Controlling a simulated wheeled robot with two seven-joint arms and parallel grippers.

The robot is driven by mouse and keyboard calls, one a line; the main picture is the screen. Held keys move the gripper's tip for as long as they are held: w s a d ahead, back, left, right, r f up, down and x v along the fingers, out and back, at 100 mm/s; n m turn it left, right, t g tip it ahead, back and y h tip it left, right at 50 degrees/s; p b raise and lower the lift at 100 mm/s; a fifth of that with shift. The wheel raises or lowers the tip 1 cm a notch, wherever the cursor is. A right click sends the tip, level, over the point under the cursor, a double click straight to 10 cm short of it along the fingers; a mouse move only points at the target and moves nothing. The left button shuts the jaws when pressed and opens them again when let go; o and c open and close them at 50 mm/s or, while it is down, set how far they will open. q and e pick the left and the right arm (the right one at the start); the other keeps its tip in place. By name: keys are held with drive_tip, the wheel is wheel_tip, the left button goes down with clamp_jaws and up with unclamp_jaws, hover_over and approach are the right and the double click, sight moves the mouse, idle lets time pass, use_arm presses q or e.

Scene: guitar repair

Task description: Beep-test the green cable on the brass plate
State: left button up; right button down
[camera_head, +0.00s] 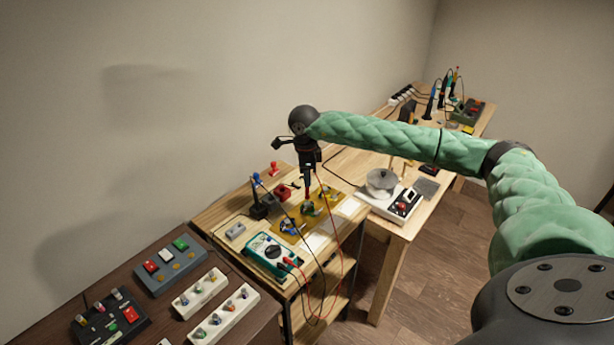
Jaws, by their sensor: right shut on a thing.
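My right gripper (308,171) points down over the small wooden bench and is shut on a thin red and dark probe (307,187). A red lead runs from beside the gripper down past the bench edge. The probe's tip is over the brass plate (334,195), close to a small part with green (308,209); I cannot tell whether they touch. This part may be the green cable, but it is too small to be sure. A teal multimeter (270,254) lies at the front of the bench; its display is unreadable. My left gripper is not in view.
A black stand with a blue-topped piece (257,190) and a red block (283,192) stand left of the plate. A dark table (210,325) with switch boxes and white strips is at front left. Another wooden table (392,229) holds a soldering station behind right.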

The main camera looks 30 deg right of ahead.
drive_tip(key=shift+s+f+b, duration=0.1)
drive_tip(key=shift+b, duration=0.7)
idle(0.5)
idle(0.5)
drive_tip(key=shift+f+b, duration=0.5)
idle(1.0)
drive_tip(key=shift+b, duration=0.4)
idle(2.0)
drive_tip(key=shift+r, duration=0.1)
idle(1.5)
drive_tip(key=shift+r+p, duration=0.45)
drive_tip(key=shift+r, duration=2.45)
